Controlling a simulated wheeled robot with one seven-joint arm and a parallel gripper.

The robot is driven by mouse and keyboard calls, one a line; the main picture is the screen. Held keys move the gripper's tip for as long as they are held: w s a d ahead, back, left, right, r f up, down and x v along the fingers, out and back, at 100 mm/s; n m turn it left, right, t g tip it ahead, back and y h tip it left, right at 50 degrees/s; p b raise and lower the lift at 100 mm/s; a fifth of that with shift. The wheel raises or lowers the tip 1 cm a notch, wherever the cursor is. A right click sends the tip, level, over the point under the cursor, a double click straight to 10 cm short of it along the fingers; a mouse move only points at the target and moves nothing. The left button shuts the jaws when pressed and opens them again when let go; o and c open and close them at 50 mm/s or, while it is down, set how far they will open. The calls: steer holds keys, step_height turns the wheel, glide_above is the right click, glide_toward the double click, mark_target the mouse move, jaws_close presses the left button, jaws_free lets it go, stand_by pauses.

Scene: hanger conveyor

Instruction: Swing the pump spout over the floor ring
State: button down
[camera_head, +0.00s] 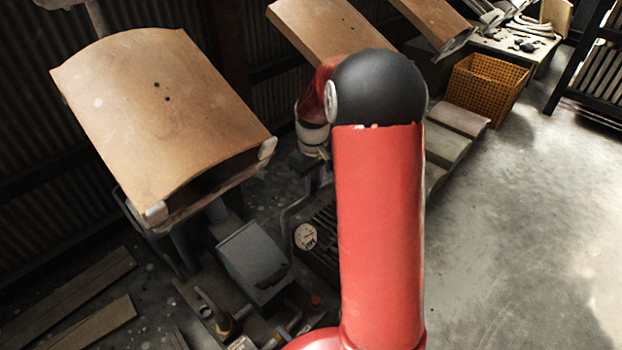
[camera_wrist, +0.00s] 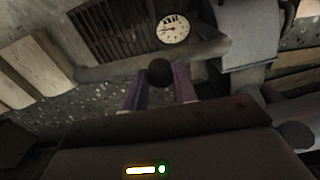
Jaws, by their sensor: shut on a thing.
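In the wrist view my gripper (camera_wrist: 160,84) has its two purplish fingers on either side of a dark round knob (camera_wrist: 160,72) and is shut on it. A grey pipe (camera_wrist: 108,70) runs across just beyond the knob; I cannot tell if it is the pump spout. In the head view a bent grey pipe (camera_head: 285,214) shows left of my red arm, which hides much of the area. A pale round dial-like disc (camera_head: 305,236) lies near it, also beyond the pipe in the wrist view (camera_wrist: 174,29). I cannot make out a floor ring for certain.
A large tan curved panel (camera_head: 160,105) stands at the left. A grey box (camera_head: 254,258) and a dark slatted grate (camera_head: 322,240) are low beside my arm. A yellow crate (camera_head: 485,88) is at the back right. Bare concrete floor (camera_head: 530,220) lies to the right.

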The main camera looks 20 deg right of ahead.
steer(key=s+a+m+p, duration=0.2)
steer(key=s+a+m, duration=0.2)
steer(key=s+m, duration=0.7)
steer(key=shift+m, duration=2)
steer(key=c, duration=1.1)
jaws_free()
step_height(320, 180, up, 8)
steer(key=p, duration=0.1)
steer(key=shift+p, duration=0.3)
